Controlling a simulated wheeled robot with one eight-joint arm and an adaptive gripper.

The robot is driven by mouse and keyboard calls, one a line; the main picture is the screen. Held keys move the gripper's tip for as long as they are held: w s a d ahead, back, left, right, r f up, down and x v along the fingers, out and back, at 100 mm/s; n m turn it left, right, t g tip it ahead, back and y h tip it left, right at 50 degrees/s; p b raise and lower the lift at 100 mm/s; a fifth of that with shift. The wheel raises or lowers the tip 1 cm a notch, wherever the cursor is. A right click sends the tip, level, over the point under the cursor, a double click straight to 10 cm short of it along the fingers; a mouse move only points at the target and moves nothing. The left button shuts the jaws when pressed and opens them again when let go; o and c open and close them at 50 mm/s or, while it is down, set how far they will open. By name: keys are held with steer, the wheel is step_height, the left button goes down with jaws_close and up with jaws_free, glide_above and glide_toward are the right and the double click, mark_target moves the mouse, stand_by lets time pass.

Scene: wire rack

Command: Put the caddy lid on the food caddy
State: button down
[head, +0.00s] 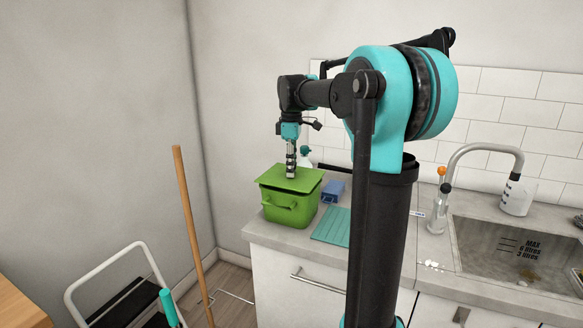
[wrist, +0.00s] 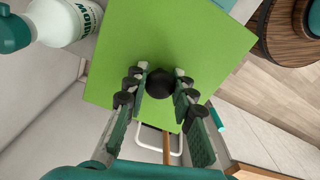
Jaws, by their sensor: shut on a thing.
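The green food caddy (head: 288,208), a bucket-like bin with a front handle, stands on the left end of the worktop. The caddy lid (head: 305,180) is a flat lighter-green panel with a black knob (wrist: 160,84) in its middle. My gripper (head: 291,176) points down at the lid, and its fingers are shut on the knob from both sides. The lid lies over the caddy's mouth, looking roughly level; I cannot tell whether it touches the rim. In the wrist view the lid (wrist: 205,45) hides the caddy.
A spray bottle (head: 304,155) stands behind the caddy; it also shows in the wrist view (wrist: 72,20). A blue box (head: 333,190) and teal mat (head: 332,225) lie right of it. The sink (head: 515,250) is farther right. A wooden pole (head: 190,230) and step stool (head: 125,290) stand left.

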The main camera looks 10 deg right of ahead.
steer(key=shift+f, duration=0.8)
stand_by(1.4)
steer(key=c, duration=0.9)
jaws_free()
steer(key=shift+o, duration=0.2)
steer(key=shift+r, duration=0.15)
steer(key=shift+r, duration=3.35)
steer(key=shift+r, duration=0.1)
